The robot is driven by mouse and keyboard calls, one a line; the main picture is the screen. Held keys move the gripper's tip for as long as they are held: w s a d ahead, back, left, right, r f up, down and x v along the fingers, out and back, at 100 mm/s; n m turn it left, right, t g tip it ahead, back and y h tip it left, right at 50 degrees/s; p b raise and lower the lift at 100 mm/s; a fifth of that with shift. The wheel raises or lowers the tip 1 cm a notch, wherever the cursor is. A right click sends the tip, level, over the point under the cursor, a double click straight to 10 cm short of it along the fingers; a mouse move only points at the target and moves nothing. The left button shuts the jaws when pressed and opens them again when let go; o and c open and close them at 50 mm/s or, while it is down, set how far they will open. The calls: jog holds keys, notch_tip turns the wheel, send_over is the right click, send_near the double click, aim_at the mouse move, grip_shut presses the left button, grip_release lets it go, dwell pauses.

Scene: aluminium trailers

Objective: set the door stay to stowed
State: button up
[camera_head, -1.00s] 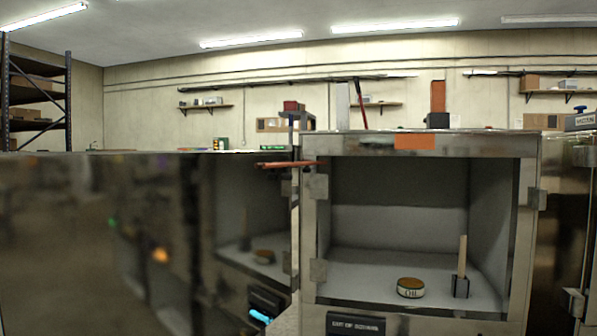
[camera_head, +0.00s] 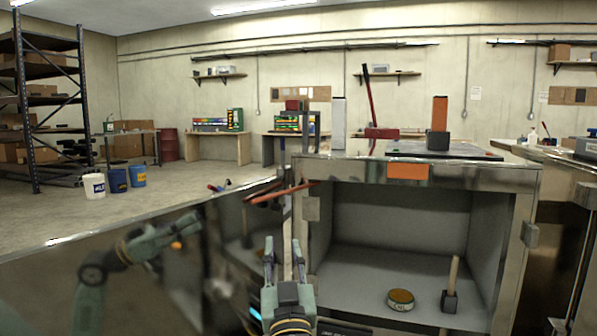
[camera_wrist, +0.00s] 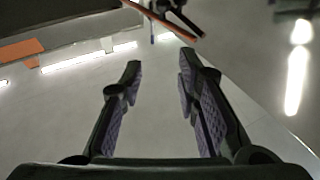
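The door stay appears to be the thin orange-red bar (camera_head: 283,193) at the top of the hinge side of the open locker, by the top edge of the shiny open door (camera_head: 130,225). It lies nearly level across the gap between door and locker frame. How its ends are fixed is too small to tell. In the wrist view the orange bar (camera_wrist: 160,20) shows at the top, beyond the fingertips. My gripper (camera_head: 283,250) points up in front of the hinge side, below the bar and apart from it. It is open and empty, as the wrist view (camera_wrist: 160,65) shows.
The locker (camera_head: 425,172) holds a round tin (camera_head: 400,300) and a block with a wooden stick (camera_head: 450,298). On its top stand an orange upright (camera_head: 439,113) and a red-handled tool (camera_head: 368,100). The door mirrors my arm. Buckets (camera_head: 117,181) stand on the floor at the far left.

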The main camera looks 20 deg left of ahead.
jog(key=w+d+f+m+g+h+p, duration=0.1)
jog(key=w+d+m+g+h+p, duration=0.2)
jog(key=w+d+p, duration=0.45)
jog(key=n+g+y+b, duration=0.2)
jog(key=n+g+y, duration=0.3)
jog(key=n+y, duration=0.2)
send_near(279, 209)
jog(key=p+x, duration=0.3)
jog(key=x, duration=0.6)
jog(key=shift+a, duration=0.1)
jog(key=shift+c, duration=0.2)
grip_shut()
